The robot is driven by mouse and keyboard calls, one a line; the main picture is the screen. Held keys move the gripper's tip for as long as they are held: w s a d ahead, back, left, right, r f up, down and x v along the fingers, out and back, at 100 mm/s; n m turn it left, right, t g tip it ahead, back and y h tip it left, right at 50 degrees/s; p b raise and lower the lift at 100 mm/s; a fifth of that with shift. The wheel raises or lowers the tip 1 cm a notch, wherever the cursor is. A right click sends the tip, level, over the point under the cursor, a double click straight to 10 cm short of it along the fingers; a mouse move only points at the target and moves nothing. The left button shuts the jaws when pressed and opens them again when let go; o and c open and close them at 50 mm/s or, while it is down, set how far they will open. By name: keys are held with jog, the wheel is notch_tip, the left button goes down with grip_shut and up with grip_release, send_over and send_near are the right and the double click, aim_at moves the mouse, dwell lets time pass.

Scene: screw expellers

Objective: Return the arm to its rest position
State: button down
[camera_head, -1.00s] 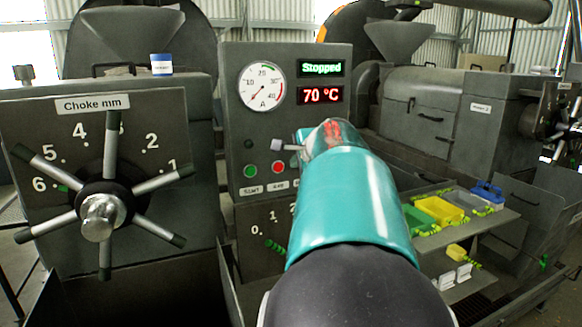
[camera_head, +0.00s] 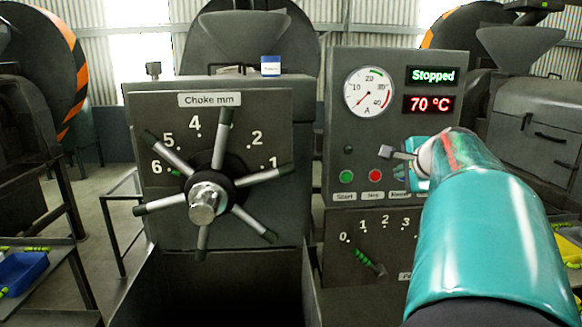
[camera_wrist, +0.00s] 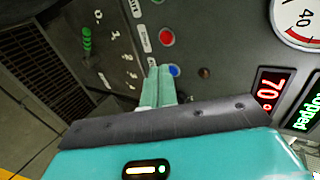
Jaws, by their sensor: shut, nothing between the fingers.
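My arm, a teal and dark link (camera_head: 490,240), reaches up from the bottom right of the head view in front of the control panel (camera_head: 335,110). It hides most of my gripper there. In the wrist view my gripper (camera_wrist: 160,76) shows as two teal fingers side by side, shut and empty. They point toward the panel face near a blue button (camera_wrist: 174,71) and a red button (camera_wrist: 166,37). I cannot tell how far the fingertips are from the panel.
The choke wheel (camera_head: 205,200) with several spokes stands left of the panel, and a numbered selector (camera_head: 372,262) sits below its buttons. The display (camera_head: 432,76) reads Stopped, 70 °C. A small jar (camera_head: 270,66) stands on the choke housing. A blue tray (camera_head: 22,272) is at far left.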

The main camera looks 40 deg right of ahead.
jog(key=w+a+f+n+y, duration=0.1)
jog(key=a+f+n+y, duration=0.15)
jog(key=a, duration=0.55)
jog(key=w+a+f+n+g+y, duration=0.15)
jog(key=a+n, duration=0.25)
jog(key=a, duration=0.4)
jog(key=w+a+f+n+y, duration=0.1)
jog(key=w+a+f+n, duration=0.15)
jog(key=a, duration=0.55)
jog(key=s+a+f+n+g, duration=0.1)
jog(key=s+a+f+n, duration=0.3)
jog(key=a+n, duration=0.1)
jog(key=s+a+f+n+g, duration=0.1)
jog(key=s+a+f+n, duration=0.3)
jog(key=a, duration=0.4)
jog(key=s+a+f+n+g+y, duration=0.1)
jog(key=s+a+f+n, duration=0.4)
jog(key=a+n, duration=0.1)
jog(key=shift+a+f, duration=0.2)
jog(key=shift+a, duration=0.5)
